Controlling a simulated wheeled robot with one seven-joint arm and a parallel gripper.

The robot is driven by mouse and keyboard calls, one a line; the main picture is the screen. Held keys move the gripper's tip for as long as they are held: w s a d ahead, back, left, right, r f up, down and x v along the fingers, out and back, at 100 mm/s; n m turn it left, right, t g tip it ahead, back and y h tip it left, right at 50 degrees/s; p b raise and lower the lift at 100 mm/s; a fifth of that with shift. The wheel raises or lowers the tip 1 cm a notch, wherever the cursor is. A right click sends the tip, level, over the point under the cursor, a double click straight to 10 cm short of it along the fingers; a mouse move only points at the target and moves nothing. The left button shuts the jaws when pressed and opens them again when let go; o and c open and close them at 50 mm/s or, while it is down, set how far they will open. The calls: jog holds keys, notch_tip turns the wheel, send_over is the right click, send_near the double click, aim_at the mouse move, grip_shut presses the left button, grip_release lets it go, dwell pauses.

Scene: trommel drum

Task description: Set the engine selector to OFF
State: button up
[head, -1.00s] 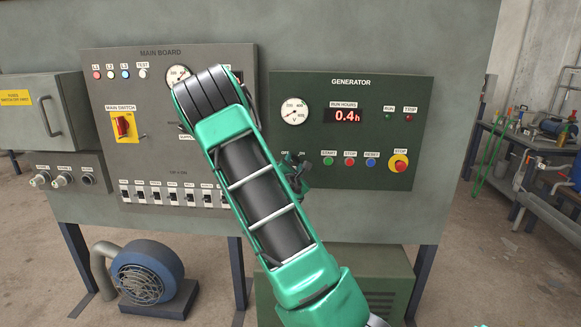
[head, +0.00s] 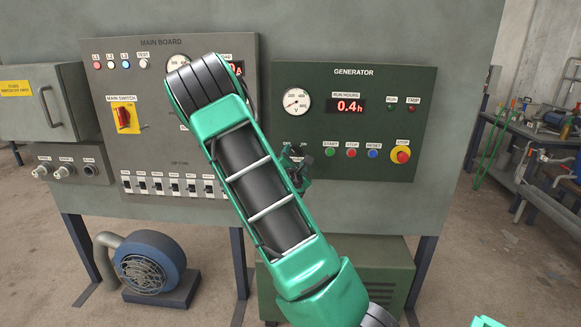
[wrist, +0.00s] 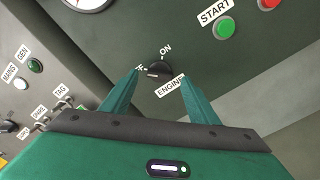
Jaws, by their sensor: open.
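The engine selector (wrist: 158,70) is a small black rotary knob on the dark green generator panel. In the wrist view it has an ON label above it and an ENGINE label below right. A label at its left is partly covered by a finger. A pale mark shows on the knob's left side, but I cannot tell its exact setting. My gripper (wrist: 158,76) is open, with one green finger on each side of the knob in this view. Contact cannot be made out. In the head view my gripper (head: 296,166) is at the generator panel's lower left and hides the knob.
The generator panel (head: 340,120) also carries green START, red STOP and blue RESET buttons, and a red emergency stop (head: 402,155) on yellow. The main board (head: 150,75) with its red main switch (head: 123,116) is at the left. A blue blower (head: 148,266) stands below.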

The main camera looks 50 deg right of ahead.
jog(key=v, duration=0.8)
jog(key=shift+a, duration=0.2)
jog(key=s+d+f+m+g, duration=0.2)
jog(key=s+d+m+g, duration=0.1)
jog(key=s+m+g, duration=0.3)
jog(key=s+d+f+m+g, duration=0.2)
jog(key=s+m+g, duration=0.1)
jog(key=s+m, duration=0.5)
jog(key=s+a+f+m+g+y, duration=0.2)
jog(key=s+a+f+m+y, duration=0.2)
jog(key=s+a+m+y, duration=0.15)
jog(key=s+a+r+m+y, duration=0.1)
jog(key=s+a+y, duration=0.1)
jog(key=a, duration=0.5)
jog(key=s+a+r+m+y, duration=0.1)
jog(key=s+a+r+y, duration=0.1)
jog(key=s+a, duration=0.3)
jog(key=s+a+r+m+y, duration=0.2)
jog(key=s+a+y, duration=0.1)
jog(key=a, duration=0.7)
jog(key=shift+s+r+g+y, duration=0.25)
jog(key=shift+s+g+y, duration=0.15)
jog(key=shift+y, duration=0.25)
